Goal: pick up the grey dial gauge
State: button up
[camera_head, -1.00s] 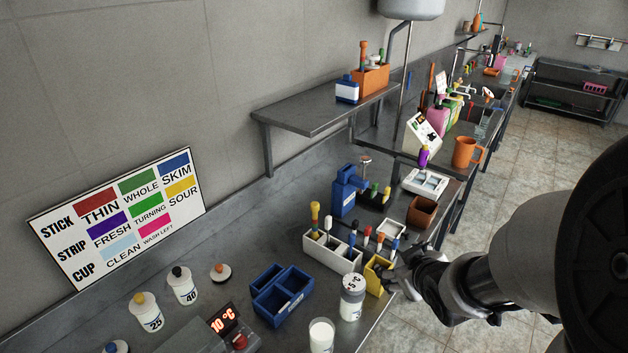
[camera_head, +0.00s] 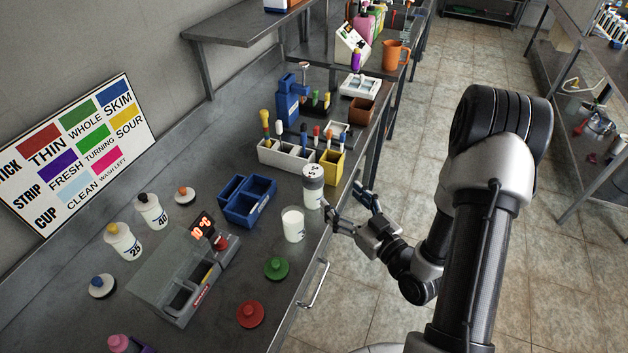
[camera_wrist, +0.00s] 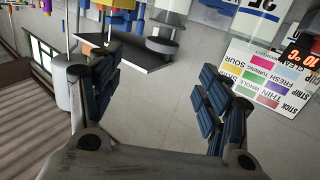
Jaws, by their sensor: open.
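I cannot clearly identify the grey dial gauge. A small grey round-headed piece (camera_head: 304,66) stands by the blue holder (camera_head: 289,98) at the back of the bench; it is too small to read as a dial. My gripper (camera_head: 346,203) is open and empty at the bench's front edge, just right of the white jar (camera_head: 313,188) with black marks on its round top. In the wrist view, the two dark ribbed fingers of my gripper (camera_wrist: 160,80) are spread wide with nothing between them.
A white rack (camera_head: 284,160) of coloured-handled tools and a yellow box (camera_head: 332,166) stand behind the jar. A blue divided bin (camera_head: 247,202), a white cup (camera_head: 293,224) and a 10 °C display unit (camera_head: 180,275) are to the left. Open floor (camera_head: 400,130) lies right of the bench.

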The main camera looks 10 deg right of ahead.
aim_at(319, 180)
jog(key=b+x, duration=0.1)
jog(key=x, duration=0.7)
jog(key=w, duration=0.1)
jog(key=w+a+f+b, duration=0.1)
jog(key=w+a, duration=0.1)
jog(key=shift+w+f, duration=0.15)
jog(key=shift+w, duration=0.25)
jog(key=shift+w+a, duration=0.1)
jog(key=shift+w, duration=0.25)
jog(key=c, duration=1.3)
jog(key=shift+o, duration=0.2)
